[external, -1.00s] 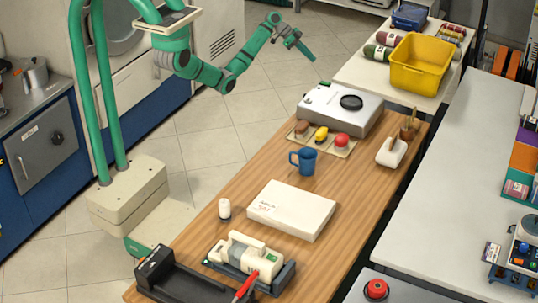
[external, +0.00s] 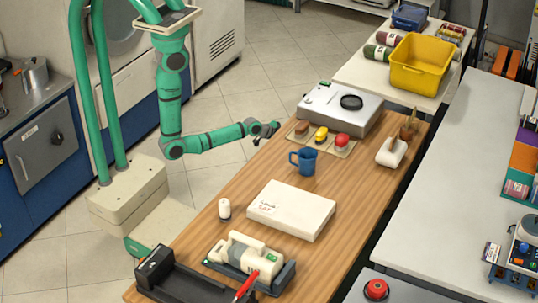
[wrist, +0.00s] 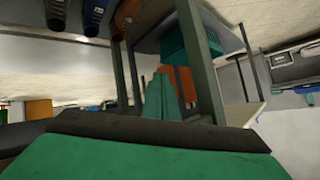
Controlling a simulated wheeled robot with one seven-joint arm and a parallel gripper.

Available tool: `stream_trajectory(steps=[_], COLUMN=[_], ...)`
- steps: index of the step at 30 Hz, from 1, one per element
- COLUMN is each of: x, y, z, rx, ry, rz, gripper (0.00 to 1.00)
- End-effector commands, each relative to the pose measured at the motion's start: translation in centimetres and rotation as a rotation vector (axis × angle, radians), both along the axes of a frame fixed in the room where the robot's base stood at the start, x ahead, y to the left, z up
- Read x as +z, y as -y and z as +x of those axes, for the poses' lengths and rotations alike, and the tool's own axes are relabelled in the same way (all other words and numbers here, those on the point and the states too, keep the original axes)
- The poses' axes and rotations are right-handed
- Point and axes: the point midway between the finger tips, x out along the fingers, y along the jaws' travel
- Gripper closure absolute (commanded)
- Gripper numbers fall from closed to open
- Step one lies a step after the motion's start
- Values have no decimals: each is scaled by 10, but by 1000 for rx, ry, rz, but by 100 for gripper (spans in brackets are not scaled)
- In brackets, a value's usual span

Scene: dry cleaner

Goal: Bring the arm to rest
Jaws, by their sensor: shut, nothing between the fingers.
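My arm is green with dark joints and hangs down from its column at the left of the wooden table (external: 215,245) in the external view. Its forearm runs level to the right, and my gripper (external: 274,127) is small there, near the table's left edge and left of the small mat with food-like items (external: 320,137). In the wrist view my green gripper fingers (wrist: 160,97) are together, with nothing seen between them.
A blue mug (external: 304,161), a white box (external: 291,210) and a silver scale-like device (external: 340,108) stand on the table. A yellow bin (external: 421,66) stands on the back table. Tiled floor (external: 215,145) is clear around my arm.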

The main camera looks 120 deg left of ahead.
Motion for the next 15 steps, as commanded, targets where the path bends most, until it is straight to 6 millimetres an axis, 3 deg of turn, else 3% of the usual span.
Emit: stream_trajectory(steps=[1, 3, 8, 15], x=[-4, -4, 4, 34], y=[31, 67, 146, 253], z=[3, 6, 3, -20], rx=[-27, -58, -133, -259], ry=[7, 27, 76, 160], rz=[0, 5, 13, 7], gripper=[100, 100, 100, 100])
